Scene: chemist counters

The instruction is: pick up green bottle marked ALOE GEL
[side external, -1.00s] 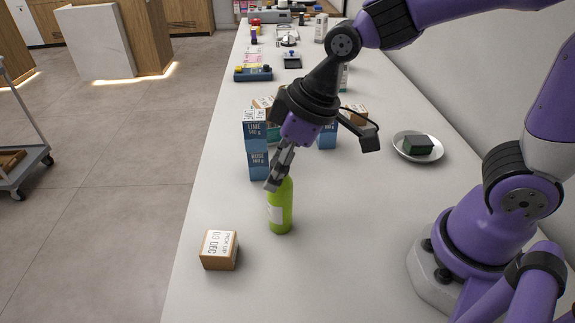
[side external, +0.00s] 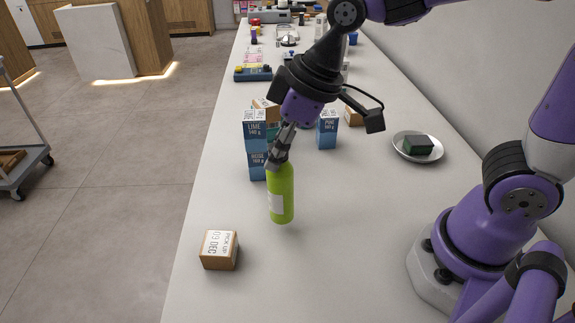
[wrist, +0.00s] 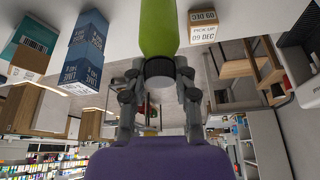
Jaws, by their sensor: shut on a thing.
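The green bottle (side external: 281,193) has a white label, too small to read, on its left side. It hangs upright from my gripper (side external: 279,160) in the side external view, with its base seemingly a little above the counter. My gripper is shut on the bottle's neck. In the wrist view the green bottle (wrist: 159,28) shows at the top with its dark cap (wrist: 159,69) between the two fingers of my gripper (wrist: 160,85). The label is out of sight in the wrist view.
Blue boxes stand stacked (side external: 256,150) behind the bottle, with another blue box (side external: 327,131) to their right. A pick-up box (side external: 218,250) sits at the front left. A plate (side external: 402,152) holds a dark green block.

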